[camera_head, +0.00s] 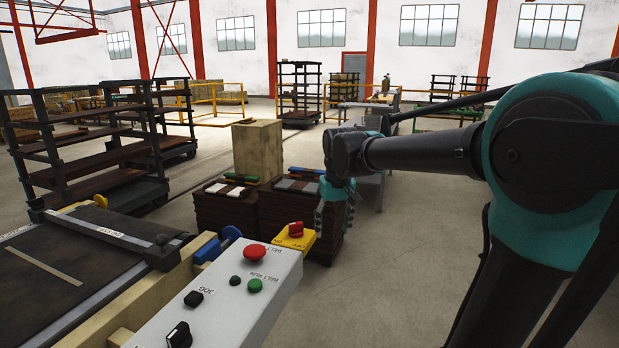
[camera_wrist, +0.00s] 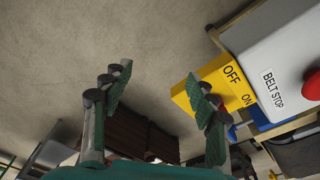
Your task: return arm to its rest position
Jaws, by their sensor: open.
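My arm reaches in from the right side of the head view. My gripper (camera_head: 334,208) hangs at its end, pointing down beside the yellow switch box and in front of the brown stacks. In the wrist view my gripper (camera_wrist: 157,92) has its two fingers spread wide, with nothing between them but floor. The yellow switch box (camera_wrist: 220,82), marked OFF and ON, is close to the right finger. It also shows in the head view (camera_head: 290,238), with a red knob on top. Whether the finger touches the box I cannot tell.
A white control panel (camera_head: 235,285) with a red button (camera_head: 254,252) stands in front, beside a dark belt (camera_head: 75,270). Brown stacks (camera_head: 225,211) and a tan block (camera_head: 257,150) stand behind. Dark shelf racks (camera_head: 80,150) are at left. Open floor (camera_head: 415,230) lies below my arm.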

